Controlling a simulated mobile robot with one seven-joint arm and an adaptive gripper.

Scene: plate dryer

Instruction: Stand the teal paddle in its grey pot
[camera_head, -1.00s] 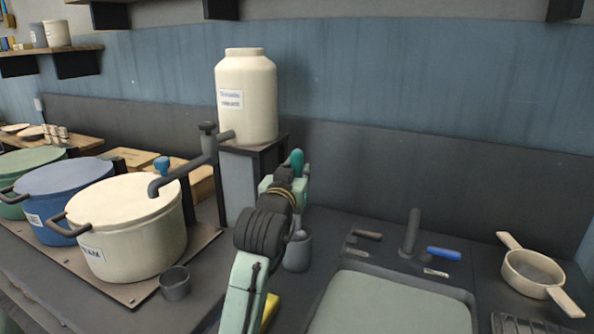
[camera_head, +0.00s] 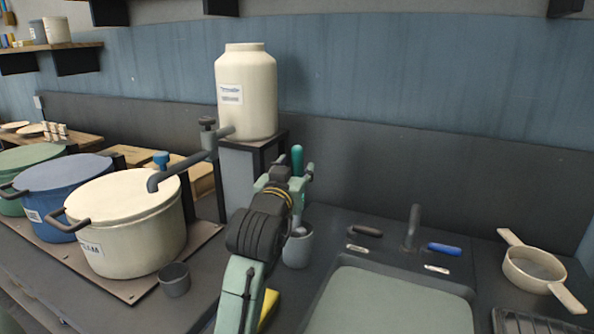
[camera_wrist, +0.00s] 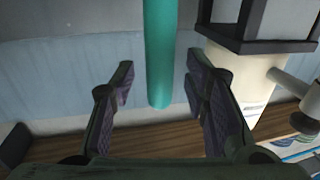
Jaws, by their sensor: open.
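The teal paddle shows as an upright teal handle (camera_head: 297,160) rising behind my gripper (camera_head: 290,176) in the head view. The grey pot (camera_head: 298,250) stands on the counter directly below it. A pale piece shows at the pot's mouth; my gripper hides the stretch between, so I cannot tell how deep the paddle sits. In the wrist view the teal handle (camera_wrist: 159,45) runs down between the two spread fingers of my gripper (camera_wrist: 160,76), with a gap on each side. My gripper is open and holds nothing.
A cream jar (camera_head: 246,92) stands on a grey stand close behind my gripper, with a pipe and tap at its left. A cream pot (camera_head: 130,235) and small grey cup (camera_head: 174,280) are left. The sink (camera_head: 395,305) and faucet (camera_head: 411,228) are right.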

